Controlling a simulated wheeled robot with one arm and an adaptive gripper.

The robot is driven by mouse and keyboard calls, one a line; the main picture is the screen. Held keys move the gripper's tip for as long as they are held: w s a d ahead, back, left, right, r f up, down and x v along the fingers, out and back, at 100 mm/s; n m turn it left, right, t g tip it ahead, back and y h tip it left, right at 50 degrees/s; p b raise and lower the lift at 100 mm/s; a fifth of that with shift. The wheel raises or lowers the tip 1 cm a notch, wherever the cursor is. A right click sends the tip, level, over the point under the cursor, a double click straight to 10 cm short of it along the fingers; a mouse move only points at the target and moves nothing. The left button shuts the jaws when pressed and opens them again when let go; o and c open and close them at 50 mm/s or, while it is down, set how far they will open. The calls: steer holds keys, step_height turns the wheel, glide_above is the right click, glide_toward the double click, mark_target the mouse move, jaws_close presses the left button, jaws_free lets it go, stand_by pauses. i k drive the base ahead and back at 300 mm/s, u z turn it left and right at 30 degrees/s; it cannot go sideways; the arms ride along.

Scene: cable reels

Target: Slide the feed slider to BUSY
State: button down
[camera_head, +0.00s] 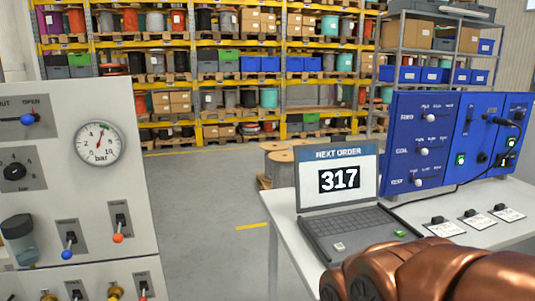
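The blue control panel (396,131) stands at the back of the white table on the right. It has three rows, each with a pale round knob. The top row's label appears to read FEED, and I take its knob (428,118) as the feed slider. This knob sits near the middle of its row. The position words there are too small to read, so I cannot tell which one is BUSY. My copper-coloured arm crosses the lower right, in front of the panel and table. My gripper is not in view.
An open laptop (335,218) showing "NEXT ORDER 317" stands left of the panel on the white table (287,222). Several labelled switches (470,213) lie in front of the panel. A grey panel (75,180) with a gauge stands at left.

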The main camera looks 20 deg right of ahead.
mark_target(430, 118)
steer(key=z, duration=1.4)
